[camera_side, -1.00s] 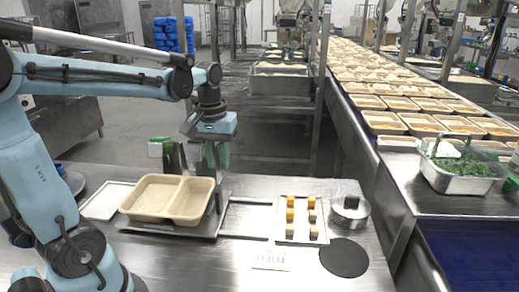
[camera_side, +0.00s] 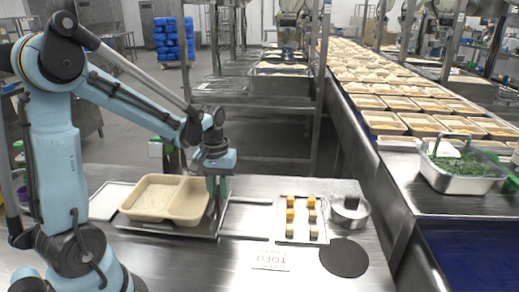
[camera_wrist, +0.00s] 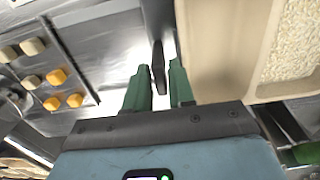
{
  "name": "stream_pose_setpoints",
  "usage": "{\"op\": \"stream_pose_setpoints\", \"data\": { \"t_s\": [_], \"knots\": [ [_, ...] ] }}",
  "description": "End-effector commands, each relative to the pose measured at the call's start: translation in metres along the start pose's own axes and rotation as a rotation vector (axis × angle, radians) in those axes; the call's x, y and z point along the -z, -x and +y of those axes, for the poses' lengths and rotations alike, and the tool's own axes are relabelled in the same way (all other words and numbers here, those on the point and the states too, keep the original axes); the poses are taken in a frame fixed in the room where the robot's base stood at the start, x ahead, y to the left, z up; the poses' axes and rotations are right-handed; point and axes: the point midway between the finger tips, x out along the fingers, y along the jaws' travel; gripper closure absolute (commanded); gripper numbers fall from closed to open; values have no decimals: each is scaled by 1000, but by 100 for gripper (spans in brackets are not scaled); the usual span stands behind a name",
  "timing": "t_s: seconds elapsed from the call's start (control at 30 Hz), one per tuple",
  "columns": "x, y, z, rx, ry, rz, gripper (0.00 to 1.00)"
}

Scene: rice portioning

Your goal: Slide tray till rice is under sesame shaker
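The beige two-compartment tray (camera_side: 187,216) sits on a metal plate at the left of the steel table. Rice (camera_side: 152,199) fills its left compartment; rice (camera_wrist: 297,40) also shows at the right of the wrist view. The other compartment looks empty. My gripper (camera_side: 217,190) points down at the tray's right side. In the wrist view my gripper (camera_wrist: 160,72) has its green fingers apart, with a thin dark upright tab (camera_wrist: 158,66) between them; a gap shows beside the tab. I cannot pick out the sesame shaker with certainty.
A black disc (camera_side: 344,257) and a TOFU label (camera_side: 271,260) lie in front. A white board (camera_side: 107,200) is left of the tray. Rails run rightward from it.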

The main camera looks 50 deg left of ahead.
Motion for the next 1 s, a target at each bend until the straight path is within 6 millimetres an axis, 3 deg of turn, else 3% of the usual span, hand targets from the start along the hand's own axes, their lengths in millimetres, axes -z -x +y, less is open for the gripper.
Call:
{"op": "stream_pose_setpoints", "data": {
  "t_s": [0.2, 0.57, 0.77, 1.0],
  "knots": [
    [0, -18, 0, 0, 0, 1, 77],
    [0, -23, 0, 0, 0, 1, 77],
    [0, -22, 0, 0, 0, 0, 100],
    [0, -22, 0, 0, 0, 0, 100]
  ]
}}
